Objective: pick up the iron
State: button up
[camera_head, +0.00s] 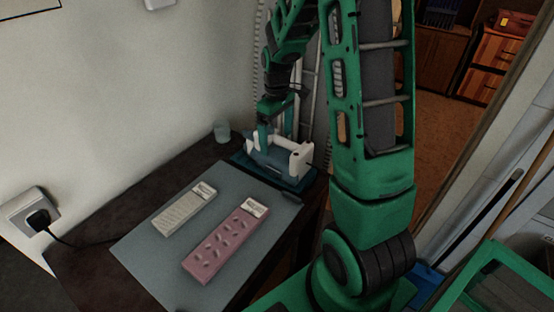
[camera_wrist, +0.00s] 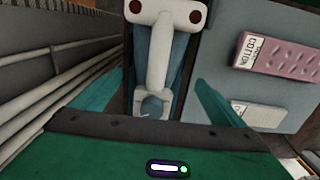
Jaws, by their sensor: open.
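The iron (camera_head: 292,157) has a white handle and a blue-teal base, and it sits at the far end of the dark table. In the wrist view its white handle (camera_wrist: 158,58) runs up the middle of the picture. My gripper (camera_head: 266,138) is right at the iron and partly hides it in the head view. In the wrist view my gripper (camera_wrist: 155,95) is open, with one teal finger on each side of the handle. I cannot tell whether either finger touches it.
A grey-blue mat (camera_head: 140,247) lies on the table (camera_head: 98,215), bearing a pink block (camera_head: 222,248) and a pale block (camera_head: 180,213). A small glass (camera_head: 222,131) stands by the wall. A plug sits in a wall socket (camera_head: 18,212). Pipes (camera_wrist: 45,70) run beside my gripper.

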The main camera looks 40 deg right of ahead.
aim_at(279, 153)
jog(key=shift+s+d+f, duration=0.1)
jog(key=shift+d+f, duration=0.05)
jog(key=shift+f, duration=0.9)
jog(key=shift+s+d+f, duration=0.1)
jog(key=shift+d+f, duration=0.05)
jog(key=shift+f, duration=0.85)
jog(key=shift+d+f, duration=0.15)
jog(key=shift+f, duration=0.9)
jog(key=shift+r, duration=0.1)
jog(key=c, duration=1.2)
